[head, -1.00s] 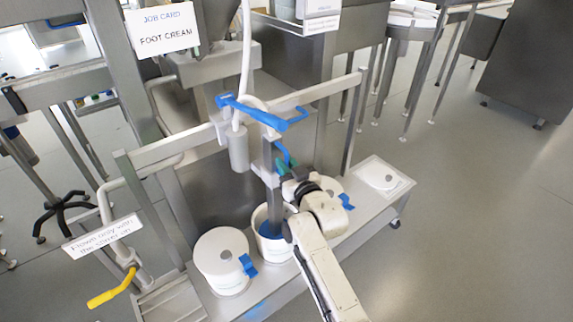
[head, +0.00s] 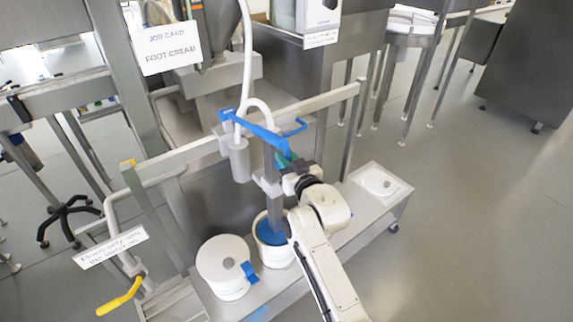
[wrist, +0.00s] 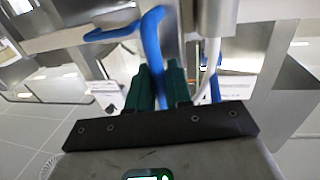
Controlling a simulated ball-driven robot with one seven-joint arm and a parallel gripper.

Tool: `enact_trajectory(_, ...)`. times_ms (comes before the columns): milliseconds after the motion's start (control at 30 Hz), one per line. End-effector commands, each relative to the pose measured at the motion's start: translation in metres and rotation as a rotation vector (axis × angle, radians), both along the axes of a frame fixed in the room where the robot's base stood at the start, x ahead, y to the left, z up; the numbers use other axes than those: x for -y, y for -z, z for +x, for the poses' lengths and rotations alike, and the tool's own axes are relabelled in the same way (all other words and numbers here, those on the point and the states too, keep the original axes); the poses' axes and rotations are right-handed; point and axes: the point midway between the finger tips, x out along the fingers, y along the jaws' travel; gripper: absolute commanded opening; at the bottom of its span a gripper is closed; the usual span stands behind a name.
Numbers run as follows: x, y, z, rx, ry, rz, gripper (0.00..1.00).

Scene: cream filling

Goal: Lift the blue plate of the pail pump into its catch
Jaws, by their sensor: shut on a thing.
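The pail pump stands in the middle of the head view, with its grey column (head: 273,195) reaching down into an open white pail (head: 275,258). The blue plate (head: 271,234) shows inside that pail, near its rim. My gripper (head: 287,161) is beside the column, above the pail. Its green fingers (wrist: 157,88) are shut on a blue handle (wrist: 153,45), which runs up between them in the wrist view. A blue crossbar (head: 252,126) with a hooked end lies just above the gripper. I cannot make out the catch clearly.
A lidded white pail (head: 226,265) with a blue clip stands left of the open one. A white lid or scale (head: 379,183) lies at the bench's right end. A yellow-handled valve (head: 119,297) is at lower left. Open floor lies to the right.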

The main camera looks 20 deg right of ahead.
Motion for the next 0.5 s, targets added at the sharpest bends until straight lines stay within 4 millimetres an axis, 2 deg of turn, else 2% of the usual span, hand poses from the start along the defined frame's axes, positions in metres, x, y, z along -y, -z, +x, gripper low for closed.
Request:
enact_trajectory(33, 0.000, -0.028, 0.001, 0.017, 0.001, 0.000, 0.00)
enact_trajectory(200, 0.000, -0.059, 0.001, 0.019, 0.001, 0.000, 0.00)
enact_trajectory(333, 0.000, -0.069, 0.001, 0.019, 0.002, 0.000, 0.00)
enact_trajectory(500, 0.000, -0.069, 0.001, 0.018, 0.002, 0.000, 0.00)
